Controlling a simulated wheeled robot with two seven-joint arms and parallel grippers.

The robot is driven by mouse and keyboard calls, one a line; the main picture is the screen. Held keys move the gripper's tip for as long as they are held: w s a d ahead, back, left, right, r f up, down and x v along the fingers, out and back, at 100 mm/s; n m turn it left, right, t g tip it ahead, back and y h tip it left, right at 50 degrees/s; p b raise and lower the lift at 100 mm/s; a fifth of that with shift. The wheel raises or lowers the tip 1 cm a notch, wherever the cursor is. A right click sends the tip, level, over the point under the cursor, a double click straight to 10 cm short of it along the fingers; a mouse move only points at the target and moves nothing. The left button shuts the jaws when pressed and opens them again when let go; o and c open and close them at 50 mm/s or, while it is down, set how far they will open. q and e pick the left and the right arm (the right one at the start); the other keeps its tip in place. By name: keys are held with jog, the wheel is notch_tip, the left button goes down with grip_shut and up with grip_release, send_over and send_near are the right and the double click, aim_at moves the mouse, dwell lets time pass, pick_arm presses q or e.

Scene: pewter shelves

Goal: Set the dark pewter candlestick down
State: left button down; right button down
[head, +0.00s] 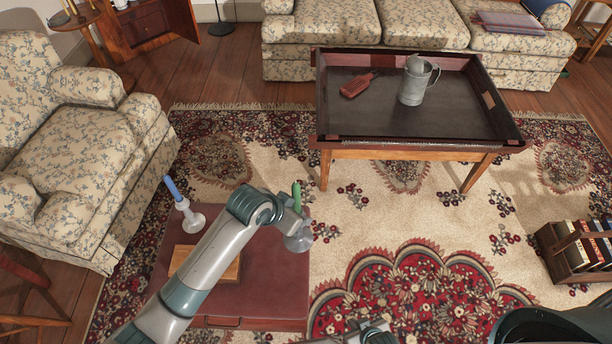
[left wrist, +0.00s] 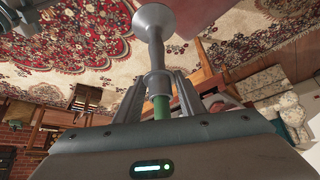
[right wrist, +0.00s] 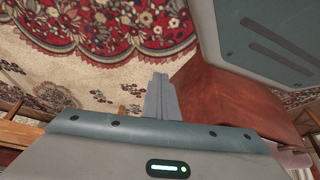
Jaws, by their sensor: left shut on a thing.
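My left gripper (left wrist: 160,85) is shut on the dark pewter candlestick (left wrist: 154,50), which carries a green candle (left wrist: 161,106). In the head view the candlestick's round base (head: 300,243) is lowest and its green candle (head: 297,194) points up, so it is about upright. My left gripper (head: 290,215) holds it over the right edge of a dark red chest (head: 275,285). I cannot tell how high the base is above the top. My right gripper (right wrist: 161,97) has its fingers together, with nothing seen between them.
A lighter candlestick (head: 193,219) with a blue candle stands at the chest's back left. A wooden box or board (head: 230,270) lies mid-chest, partly behind my left arm. Behind, a tray table (head: 340,140) holds a tankard (head: 412,85) and a red-brown object (head: 358,85). The chest's right front is bare.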

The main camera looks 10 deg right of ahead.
pick_arm(q)
jog(key=a+r+n+t+y, duration=0.1)
jog(key=a+r+n, duration=0.4)
jog(key=a, duration=0.8)
jog(key=a+r+n+t+y, duration=0.1)
jog(key=a+r+n+y, duration=0.3)
jog(key=a+r, duration=0.6)
jog(key=a+n, duration=0.1)
jog(key=a, duration=0.2)
jog(key=shift+s+a+t, duration=0.15)
jog(key=shift+a+t, duration=0.05)
jog(key=shift+t, duration=0.1)
pick_arm(e)
jog(key=shift+w+a+r, duration=0.1)
jog(key=shift+a, duration=0.2)
pick_arm(q)
jog(key=shift+r, duration=0.1)
pick_arm(e)
jog(key=shift+s+d, duration=0.1)
jog(key=shift+s, duration=0.2)
